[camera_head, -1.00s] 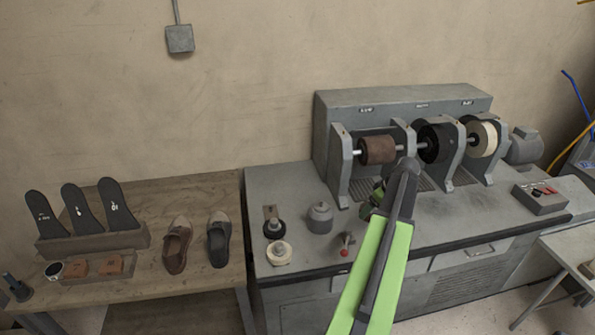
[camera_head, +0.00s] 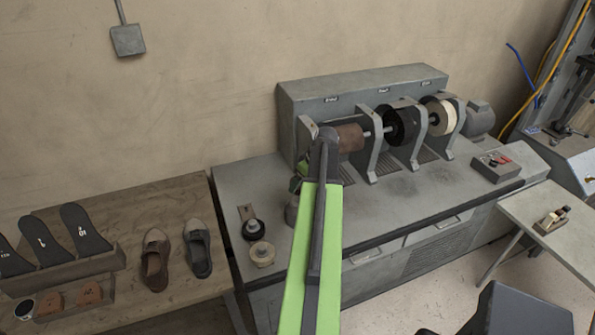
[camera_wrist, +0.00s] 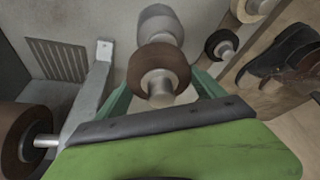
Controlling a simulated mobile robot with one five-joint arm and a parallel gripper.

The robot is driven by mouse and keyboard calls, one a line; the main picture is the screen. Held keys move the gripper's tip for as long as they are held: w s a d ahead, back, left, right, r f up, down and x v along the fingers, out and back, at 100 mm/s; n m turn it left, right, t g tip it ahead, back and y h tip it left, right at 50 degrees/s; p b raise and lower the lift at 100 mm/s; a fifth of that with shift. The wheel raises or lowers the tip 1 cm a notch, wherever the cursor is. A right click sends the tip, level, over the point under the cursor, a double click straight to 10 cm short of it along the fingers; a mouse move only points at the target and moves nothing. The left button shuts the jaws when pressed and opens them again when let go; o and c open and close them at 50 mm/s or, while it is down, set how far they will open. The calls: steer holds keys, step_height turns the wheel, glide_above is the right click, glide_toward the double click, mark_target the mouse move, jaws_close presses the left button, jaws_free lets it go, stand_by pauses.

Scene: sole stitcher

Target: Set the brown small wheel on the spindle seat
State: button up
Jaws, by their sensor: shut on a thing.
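The brown small wheel (camera_wrist: 150,62) with its pale metal hub shows in the wrist view, between the two green fingers of my gripper (camera_wrist: 160,88). My gripper is shut on it, above the grey bench. In the head view my gripper (camera_head: 303,172) is mostly hidden behind my arm, left of the brown drum (camera_head: 349,138) of the machine. The canister (camera_head: 291,212) is partly hidden there too.
A black small wheel (camera_head: 253,229) and a cream one (camera_head: 262,254) stand on the bench's left end. The machine's uprights (camera_head: 366,145) and drum are close to my gripper's side. Shoes (camera_head: 155,259) lie on the wooden table.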

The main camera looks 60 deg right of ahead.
mark_target(298, 197)
steer(key=shift+w+a+r, duration=0.35)
steer(key=shift+w+a, duration=0.2)
steer(key=shift+w, duration=0.1)
steer(key=shift+s+f+b, duration=0.1)
steer(key=shift+f+b, duration=2)
steer(key=shift+b, duration=0.05)
steer(key=shift+f+b, duration=1.6)
steer(key=o, duration=1.6)
steer(key=d+p+v, duration=0.1)
steer(key=p+v, duration=1.5)
steer(key=v, duration=0.1)
steer(key=shift+a+r, duration=0.25)
steer(key=shift+a, duration=0.2)
